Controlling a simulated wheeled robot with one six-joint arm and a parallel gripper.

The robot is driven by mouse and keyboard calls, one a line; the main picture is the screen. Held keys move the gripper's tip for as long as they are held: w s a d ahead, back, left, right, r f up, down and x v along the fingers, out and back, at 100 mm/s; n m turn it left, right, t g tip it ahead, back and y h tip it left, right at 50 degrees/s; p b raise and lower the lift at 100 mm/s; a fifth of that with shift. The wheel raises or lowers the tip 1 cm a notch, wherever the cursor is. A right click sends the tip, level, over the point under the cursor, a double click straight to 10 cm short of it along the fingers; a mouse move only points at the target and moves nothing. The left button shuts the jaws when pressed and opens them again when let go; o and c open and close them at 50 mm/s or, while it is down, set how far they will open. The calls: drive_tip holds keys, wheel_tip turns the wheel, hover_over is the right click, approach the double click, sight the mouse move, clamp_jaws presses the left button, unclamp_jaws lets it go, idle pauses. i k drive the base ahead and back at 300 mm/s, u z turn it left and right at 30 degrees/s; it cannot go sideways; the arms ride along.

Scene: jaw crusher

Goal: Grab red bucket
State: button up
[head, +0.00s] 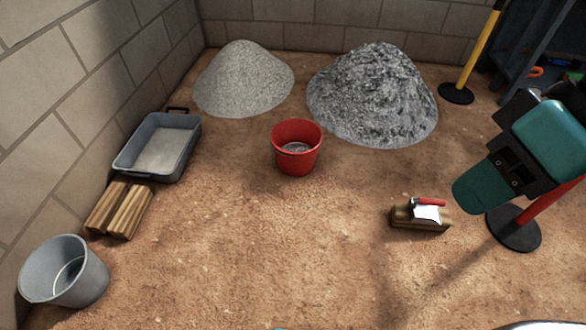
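The red bucket (297,159) stands upright on the sandy floor near the middle of the head view. Its mouth faces up, and something grey shows inside at the bottom; I cannot tell what it is. No handle is clearly visible. Nothing touches the bucket, and its front is unobstructed. My gripper is not in view.
Behind the bucket are a pale gravel pile (243,80) and a darker one (372,97). Left are a grey tray (125,157), wood blocks (121,210) and a grey bucket (85,277). Right are a wood block (404,218) with a red-handled tool and a teal-and-black machine (550,140).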

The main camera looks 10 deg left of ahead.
sight(295, 142)
drive_tip(key=u, duration=0.5)
drive_tip(key=i, duration=1.25)
drive_tip(key=u, duration=0.2)
